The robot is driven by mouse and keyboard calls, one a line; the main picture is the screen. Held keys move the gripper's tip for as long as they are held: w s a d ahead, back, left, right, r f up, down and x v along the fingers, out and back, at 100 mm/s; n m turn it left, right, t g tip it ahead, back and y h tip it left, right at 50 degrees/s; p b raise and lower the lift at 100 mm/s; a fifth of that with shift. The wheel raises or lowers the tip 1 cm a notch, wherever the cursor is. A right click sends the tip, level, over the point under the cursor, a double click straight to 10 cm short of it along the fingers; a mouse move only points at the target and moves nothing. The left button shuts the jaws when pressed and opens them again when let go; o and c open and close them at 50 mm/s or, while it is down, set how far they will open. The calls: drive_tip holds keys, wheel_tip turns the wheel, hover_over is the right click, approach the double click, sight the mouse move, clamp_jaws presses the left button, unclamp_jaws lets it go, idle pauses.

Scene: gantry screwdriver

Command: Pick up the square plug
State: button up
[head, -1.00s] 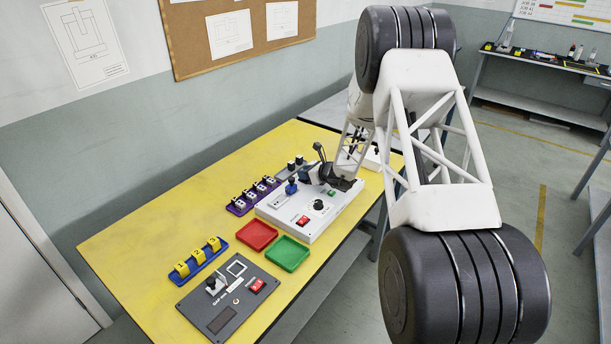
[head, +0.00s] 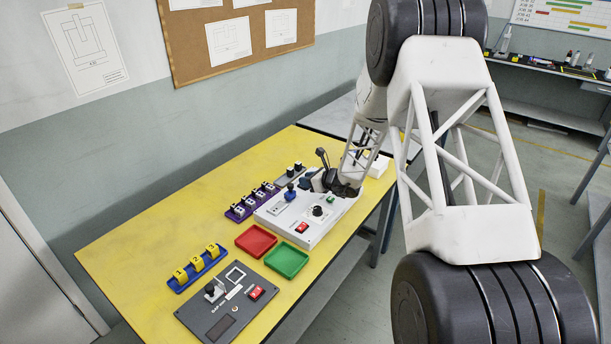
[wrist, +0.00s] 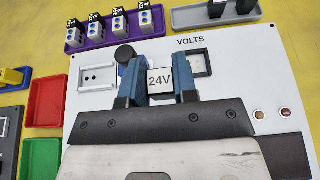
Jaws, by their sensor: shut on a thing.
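A light grey block marked 24V (wrist: 160,82), with a square face, sits between the two blue fingers of my gripper (wrist: 160,70) in the wrist view. I take it for the square plug. The fingers are shut on its sides. In the head view my gripper (head: 319,181) is at the back of the white panel (head: 283,228), and the block cannot be made out there.
A dark round knob (wrist: 125,54) is close to the left finger, with an empty slot (wrist: 97,78) left of it. A purple tray (wrist: 118,32) holds several marked plugs. Red (head: 256,241) and green (head: 287,261) trays and a grey panel (head: 222,305) are nearer the front left.

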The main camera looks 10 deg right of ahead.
drive_tip(key=s, duration=0.6)
drive_tip(key=s+r, duration=0.1)
drive_tip(key=s, duration=0.2)
drive_tip(key=shift+s+d, duration=0.15)
drive_tip(key=shift+s, duration=0.25)
drive_tip(key=shift+w, duration=0.1)
idle(0.4)
drive_tip(key=w+m+t+h, duration=0.1)
drive_tip(key=w, duration=0.2)
drive_tip(key=w+d+f+m+t+h, duration=0.1)
drive_tip(key=w+m+h, duration=0.1)
drive_tip(key=w, duration=0.1)
drive_tip(key=w+d+f+m+t+h, duration=0.1)
drive_tip(key=w, duration=0.2)
drive_tip(key=shift+w+f+m+h, duration=0.1)
drive_tip(key=shift+w+m+h, duration=0.2)
drive_tip(key=shift+w+h, duration=0.1)
drive_tip(key=shift+w+d+f+m+h, duration=0.2)
drive_tip(key=shift+w+f+m+h, duration=0.1)
drive_tip(key=shift+w+m+h, duration=0.25)
drive_tip(key=shift+w, duration=0.1)
